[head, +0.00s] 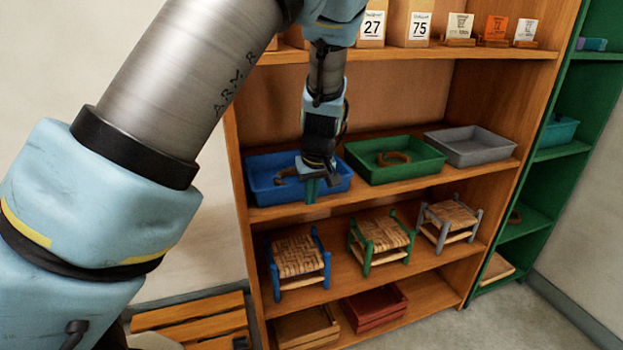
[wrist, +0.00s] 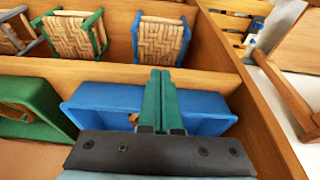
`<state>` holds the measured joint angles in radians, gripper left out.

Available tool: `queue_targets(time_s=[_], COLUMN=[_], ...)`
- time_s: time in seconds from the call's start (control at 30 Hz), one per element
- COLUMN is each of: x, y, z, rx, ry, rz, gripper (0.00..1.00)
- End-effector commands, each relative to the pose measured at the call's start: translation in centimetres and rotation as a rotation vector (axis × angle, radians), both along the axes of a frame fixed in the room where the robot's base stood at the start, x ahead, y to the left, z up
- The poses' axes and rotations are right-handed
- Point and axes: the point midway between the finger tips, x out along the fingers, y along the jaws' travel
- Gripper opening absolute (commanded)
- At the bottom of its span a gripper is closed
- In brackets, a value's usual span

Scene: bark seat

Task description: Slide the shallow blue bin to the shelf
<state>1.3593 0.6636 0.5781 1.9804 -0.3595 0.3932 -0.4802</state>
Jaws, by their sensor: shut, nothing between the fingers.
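The shallow blue bin (head: 262,168) stands on the middle shelf board (head: 390,186) at its left end. It also shows in the wrist view (wrist: 208,102), close to the shelf's side wall. A brown ring-like object lies in it, mostly hidden by my gripper. My gripper (head: 309,190) is shut, its green fingers together and empty. In the head view the fingers reach down in front of the bin's front side. In the wrist view the fingers (wrist: 159,78) cross over the bin's rim. I cannot tell whether they touch the bin.
A green bin (head: 420,163) with a brown ring and a grey bin (head: 490,145) stand to the right on the same board. Blue, green and grey woven stools (head: 297,257) stand below. Crates (head: 373,308) sit at the bottom. A green shelf (head: 570,150) stands at right.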

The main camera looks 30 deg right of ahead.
Motion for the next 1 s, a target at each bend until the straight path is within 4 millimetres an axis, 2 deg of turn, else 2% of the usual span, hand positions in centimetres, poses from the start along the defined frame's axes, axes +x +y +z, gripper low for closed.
queue_targets(time_s=[0.1, 0.2, 0.37, 0.87, 1.0], x=[0.8, 2.6, 4.0, 4.9, 7.3], y=[0.1, -0.2, -0.5, -0.6, -0.8], z=[-1.9, -1.5, -1.6, -1.8, -1.9], rx=[0.003, 0.000, -0.001, -0.001, -0.002], ry=[0.003, 0.000, 0.000, 0.000, -0.002], rz=[0.003, 0.003, 0.000, 0.000, 0.003], gripper=[0.00, 0.00, 0.00, 0.00, 0.00])
